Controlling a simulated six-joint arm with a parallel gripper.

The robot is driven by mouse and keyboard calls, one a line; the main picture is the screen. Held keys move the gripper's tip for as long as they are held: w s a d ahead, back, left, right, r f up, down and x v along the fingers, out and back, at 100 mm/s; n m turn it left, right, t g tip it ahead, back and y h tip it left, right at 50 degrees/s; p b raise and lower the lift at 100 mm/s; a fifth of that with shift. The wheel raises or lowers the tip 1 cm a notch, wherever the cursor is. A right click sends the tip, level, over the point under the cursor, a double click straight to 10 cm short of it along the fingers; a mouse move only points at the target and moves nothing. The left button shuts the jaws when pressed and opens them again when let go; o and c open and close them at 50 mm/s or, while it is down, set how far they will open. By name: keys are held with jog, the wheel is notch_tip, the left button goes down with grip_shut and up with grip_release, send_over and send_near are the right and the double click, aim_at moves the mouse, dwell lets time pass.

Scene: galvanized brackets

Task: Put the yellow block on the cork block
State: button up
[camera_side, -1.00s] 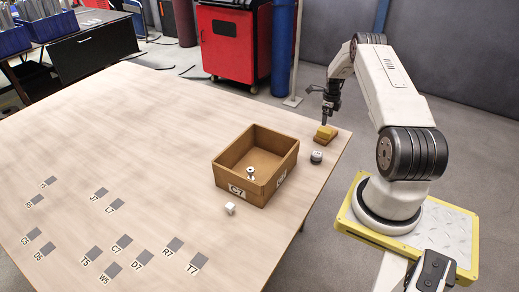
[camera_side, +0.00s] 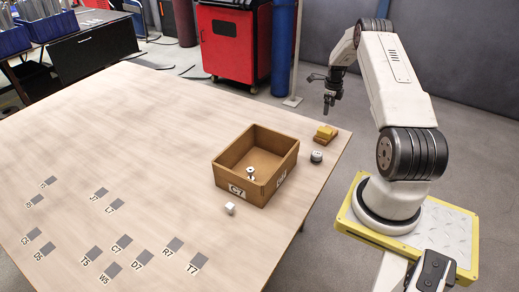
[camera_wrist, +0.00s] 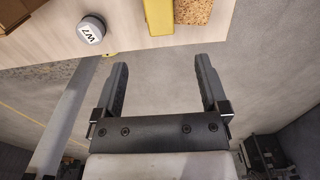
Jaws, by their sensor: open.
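The yellow block (camera_side: 325,130) appears to rest on the cork block (camera_side: 328,139) near the right edge of the table. In the wrist view, the yellow block (camera_wrist: 160,15) covers part of the speckled cork block (camera_wrist: 197,11), whose bare part shows to its right. How far the yellow block overlaps the cork is hard to tell. My gripper (camera_side: 328,104) hangs in the air above both blocks, apart from them. In the wrist view, its two fingers (camera_wrist: 160,64) are spread with nothing between them.
A grey-white round part marked W7 (camera_wrist: 91,28) stands beside the blocks. Dark labelled squares (camera_side: 173,243) mark the clear table on the left.

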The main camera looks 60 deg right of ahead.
jog(key=w+a+r+n, duration=0.4)
jog(key=a+n, duration=0.2)
jog(key=a, duration=0.3)
jog(key=w+a+r+n+t, duration=0.1)
jog(key=w+a+r+n, duration=0.3)
jog(key=a, duration=0.4)
jog(key=w+a+r+n, duration=0.3)
jog(key=w+a+n, duration=0.1)
jog(key=a+n, duration=0.4)
jog(key=s+a+r+n, duration=0.1)
jog(key=s+a+n, duration=0.3)
jog(key=a+n, duration=0.2)
jog(key=s+a+r+n+t, duration=0.1)
jog(key=s+a+n, duration=0.3)
jog(key=a, duration=0.7)
jog(key=s+a+r+n, duration=0.2)
jog(key=s+a+n, duration=0.2)
jog(key=a+n, duration=0.4)
jog(key=shift+s+a+t, duration=0.2)
jog(key=shift+a+t, duration=0.1)
jog(key=shift+a, duration=0.45)
